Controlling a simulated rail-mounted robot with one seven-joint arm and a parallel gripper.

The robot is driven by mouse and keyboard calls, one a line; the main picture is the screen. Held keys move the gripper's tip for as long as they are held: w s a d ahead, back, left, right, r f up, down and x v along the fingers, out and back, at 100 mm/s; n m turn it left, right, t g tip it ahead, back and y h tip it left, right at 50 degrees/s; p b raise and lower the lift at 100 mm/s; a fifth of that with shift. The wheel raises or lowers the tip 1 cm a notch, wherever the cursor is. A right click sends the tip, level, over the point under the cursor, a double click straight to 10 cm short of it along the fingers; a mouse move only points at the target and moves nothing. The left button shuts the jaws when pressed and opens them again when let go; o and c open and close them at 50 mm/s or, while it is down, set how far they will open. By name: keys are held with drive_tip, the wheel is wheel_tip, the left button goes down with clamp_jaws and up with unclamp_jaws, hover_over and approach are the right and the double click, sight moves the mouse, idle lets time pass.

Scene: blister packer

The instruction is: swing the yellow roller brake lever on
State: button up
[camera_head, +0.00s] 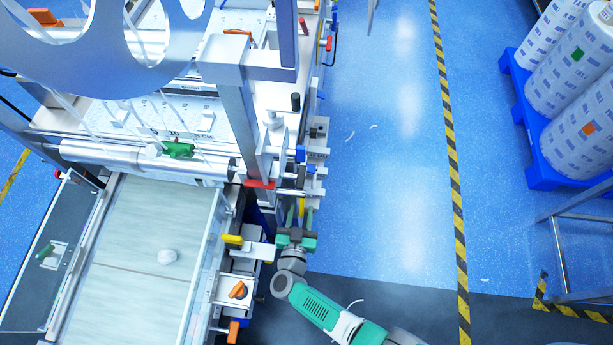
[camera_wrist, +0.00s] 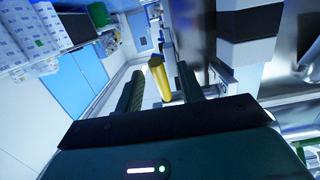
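The yellow roller brake lever (camera_wrist: 158,82) stands out as a yellow rod between my fingers in the wrist view, with visible gaps to both sides. In the head view a thin bit of yellow (camera_head: 301,207) shows between the fingertips, at the right side of the machine. My gripper (camera_head: 301,213) is open there, its fingers pointing away from my arm; it also shows in the wrist view (camera_wrist: 160,71). I see no contact with the lever. The lever's mount is not clear in either view.
A second yellow handle (camera_head: 232,240) and an orange knob (camera_head: 238,290) sit on the machine left of my gripper. A red handle (camera_head: 258,184) is up and left.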

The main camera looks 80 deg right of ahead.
drive_tip(key=shift+a, duration=0.1)
drive_tip(key=shift+a+r+p, duration=0.2)
drive_tip(key=shift+a+p, duration=0.15)
drive_tip(key=a+p, duration=0.2)
drive_tip(key=a, duration=0.6)
drive_tip(key=shift+s+r+p, duration=0.2)
drive_tip(key=shift+r+p, duration=0.1)
